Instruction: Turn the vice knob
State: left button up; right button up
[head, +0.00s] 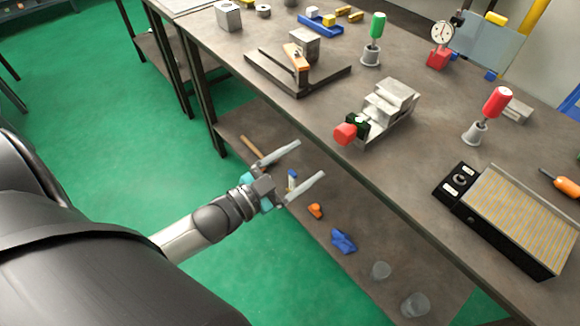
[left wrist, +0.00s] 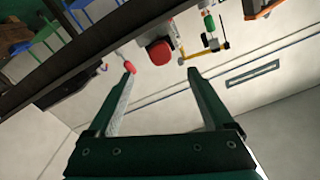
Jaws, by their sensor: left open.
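The vice (head: 390,102) is a grey stepped metal block on the workbench, with a red knob (head: 345,134) at its front end near the bench's edge. The red knob (left wrist: 160,53) also shows in the left wrist view, beyond and between the finger tips. My left gripper (head: 311,158) is open and empty. It is in front of the bench edge, below and left of the knob, and apart from it. Its two fingers also show in the left wrist view (left wrist: 160,70). My right gripper is in neither view.
The workbench (head: 320,115) also holds a dark frame with an orange-handled clamp (head: 297,60), a green-handled tool (head: 377,27), a red-handled tool (head: 497,101), a dial gauge (head: 441,35) and a ribbed plate (head: 520,215). A lower shelf (head: 240,122) carries loose items. Green floor lies at left.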

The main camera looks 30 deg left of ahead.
pick_arm(q)
jog(key=shift+v, duration=1.4)
jog(key=shift+f, duration=0.15)
jog(key=s+a+f+n+g+y, duration=0.1)
jog(key=s+f+n+g+y, duration=0.2)
jog(key=f, duration=0.7)
jog(key=s+a+f+g+y, duration=0.15)
jog(key=s+f, duration=0.25)
jog(key=f, duration=0.5)
jog(key=s+a+f+n+g+y, duration=0.15)
jog(key=s+f+g, duration=0.25)
jog(key=f, duration=0.6)
jog(key=s+d+f+g, duration=0.2)
jog(key=s+f, duration=0.4)
jog(key=s, duration=0.4)
jog(key=s+d+f+n+g, duration=0.1)
jog(key=s+d+f+g, duration=0.2)
jog(key=s, duration=0.7)
notch_tip(320, 180, down, 3)
jog(key=shift+s+d+r+g, duration=0.1)
jog(key=shift+s+d+g, duration=0.15)
jog(key=shift+g, duration=1)
jog(key=shift+n, duration=0.25)
